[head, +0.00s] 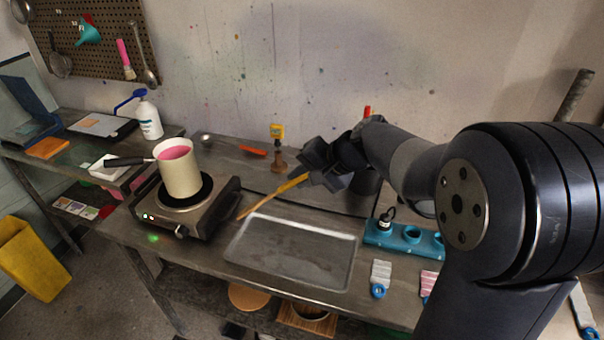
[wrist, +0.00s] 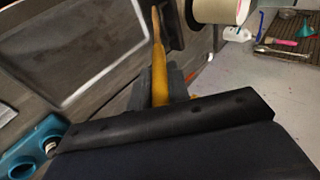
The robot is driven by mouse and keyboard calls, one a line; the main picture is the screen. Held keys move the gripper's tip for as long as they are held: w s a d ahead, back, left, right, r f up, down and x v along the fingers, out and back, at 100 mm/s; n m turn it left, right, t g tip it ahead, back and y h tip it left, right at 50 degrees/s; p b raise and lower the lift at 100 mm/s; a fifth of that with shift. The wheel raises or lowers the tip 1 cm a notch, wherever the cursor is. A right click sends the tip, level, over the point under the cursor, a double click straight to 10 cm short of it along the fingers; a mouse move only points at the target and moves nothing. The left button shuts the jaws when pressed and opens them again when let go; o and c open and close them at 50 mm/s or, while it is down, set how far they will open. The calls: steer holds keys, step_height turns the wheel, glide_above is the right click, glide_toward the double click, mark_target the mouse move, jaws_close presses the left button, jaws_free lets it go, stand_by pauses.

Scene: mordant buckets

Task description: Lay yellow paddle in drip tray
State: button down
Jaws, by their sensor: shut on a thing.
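The yellow paddle (head: 290,186) is a long stick with a yellow handle and a browner, wood-coloured far end. My gripper (head: 312,176) is shut on its handle in the head view. The paddle slants down to the left, over the back left part of the drip tray, and I cannot tell whether its tip touches anything. In the wrist view the paddle (wrist: 159,75) points away from the gripper (wrist: 160,98). The drip tray (head: 290,252) is a shallow grey metal tray lying empty on the bench. Part of it also shows in the wrist view (wrist: 70,50).
A hot plate (head: 190,210) with a cream pot (head: 180,172) of pink liquid stands left of the tray. A teal holder (head: 402,240) stands to the right. Tagged swatches (head: 380,275) lie at the front right. A small wooden stand with a yellow top (head: 278,150) is behind.

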step_height(320, 180, down, 8)
steer(key=b, duration=0.6)
steer(key=c, duration=1.3)
jaws_free()
steer(key=shift+f, duration=0.1)
steer(key=shift+o, duration=0.2)
steer(key=shift+d, duration=0.1)
steer(key=b+v, duration=0.1)
steer(key=v, duration=0.9)
steer(key=shift+s+d+r, duration=0.15)
steer(key=shift+r, duration=0.15)
steer(key=shift+f, duration=0.1)
